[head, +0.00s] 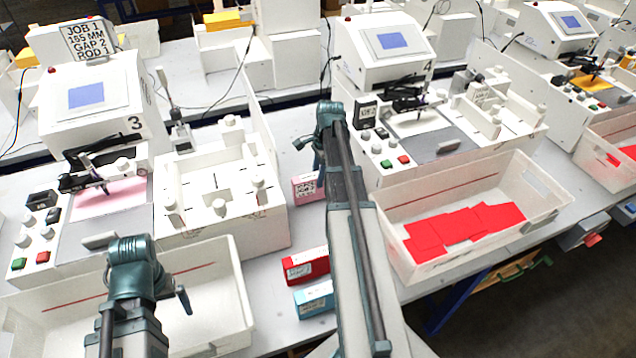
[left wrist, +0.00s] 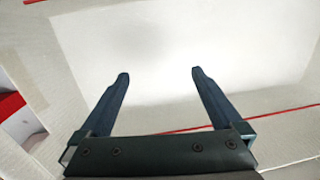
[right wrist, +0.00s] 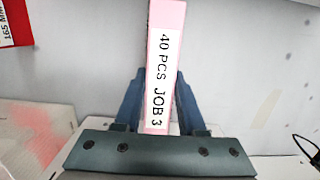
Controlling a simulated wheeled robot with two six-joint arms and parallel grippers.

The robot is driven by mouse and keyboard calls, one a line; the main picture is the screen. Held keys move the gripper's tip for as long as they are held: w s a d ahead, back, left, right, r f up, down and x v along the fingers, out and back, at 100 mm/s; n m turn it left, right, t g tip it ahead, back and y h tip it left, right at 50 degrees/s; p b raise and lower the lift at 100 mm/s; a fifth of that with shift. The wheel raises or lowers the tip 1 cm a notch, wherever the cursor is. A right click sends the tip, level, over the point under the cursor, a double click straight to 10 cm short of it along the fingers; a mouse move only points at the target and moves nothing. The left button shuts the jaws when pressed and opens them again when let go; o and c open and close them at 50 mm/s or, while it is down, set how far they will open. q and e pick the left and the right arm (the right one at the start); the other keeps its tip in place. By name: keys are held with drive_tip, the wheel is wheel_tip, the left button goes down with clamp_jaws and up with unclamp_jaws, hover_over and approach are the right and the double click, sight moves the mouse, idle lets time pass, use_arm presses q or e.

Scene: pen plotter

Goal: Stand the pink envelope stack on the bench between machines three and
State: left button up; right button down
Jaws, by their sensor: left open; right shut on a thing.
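The pink envelope stack (head: 307,188) is on the bench (head: 290,222) between machine three (head: 95,105) and machine four (head: 385,50). My right gripper (head: 318,165) is above and beside it; the arm hides part of that area. In the right wrist view the pink stack (right wrist: 164,60) stands between the fingers of my right gripper (right wrist: 160,105), which is shut on it; its label reads "40 PCS JOB 3". My left gripper (left wrist: 160,85) is open and empty above the white bin in front of machine three; in the head view it (head: 172,300) is partly hidden by its wrist.
A red stack (head: 305,264) and a blue stack (head: 314,298) lie on the bench nearer the front. A white bin (head: 225,290) stands before machine three. Another bin (head: 545,185) holding red envelopes (head: 465,228) stands before machine four. A white fixture (head: 270,225) borders the gap.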

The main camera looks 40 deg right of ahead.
use_arm(q)
drive_tip(key=shift+f, duration=0.45)
use_arm(e)
drive_tip(key=shift+f, duration=0.45)
use_arm(q)
drive_tip(key=shift+r, duration=0.15)
use_arm(e)
drive_tip(key=shift+r, duration=0.15)
use_arm(q)
drive_tip(key=shift+f, duration=0.2)
use_arm(e)
drive_tip(key=shift+f, duration=0.2)
drive_tip(key=shift+c, duration=2.4)
unclamp_jaws()
use_arm(q)
drive_tip(key=shift+r, duration=0.15)
use_arm(e)
drive_tip(key=shift+r, duration=0.15)
use_arm(q)
wheel_tip(320, 180, up, 12)
drive_tip(key=p, duration=1.2)
use_arm(e)
wheel_tip(320, 180, up, 12)
drive_tip(key=d, duration=0.1)
drive_tip(key=shift+s+d, duration=0.3)
drive_tip(key=shift+d, duration=0.05)
